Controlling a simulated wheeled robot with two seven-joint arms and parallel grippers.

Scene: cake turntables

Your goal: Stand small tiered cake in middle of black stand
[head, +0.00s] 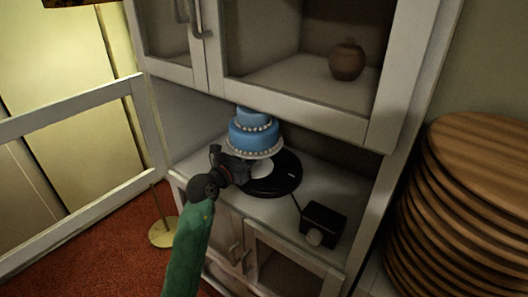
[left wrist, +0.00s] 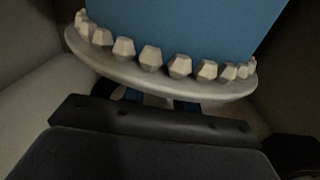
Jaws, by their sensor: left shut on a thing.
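The small tiered cake (head: 252,138) is blue with white beads around its tiers, and it looks upright in the head view. In the left wrist view its lower tier (left wrist: 190,30) fills the top, on a pale round plate (left wrist: 150,78). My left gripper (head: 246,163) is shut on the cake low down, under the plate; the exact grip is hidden. The round black stand (head: 278,185) is on the cabinet shelf, below and behind the gripper. The cake appears over its back left part. A pale patch (head: 262,169) shows between them. My right gripper is out of view.
A black box with a pale knob (head: 323,223) sits on the shelf (head: 265,209) front right, joined to the stand by a cord. An upper cabinet (head: 300,105) hangs close above the cake. Stacked wooden discs (head: 480,200) stand at the right.

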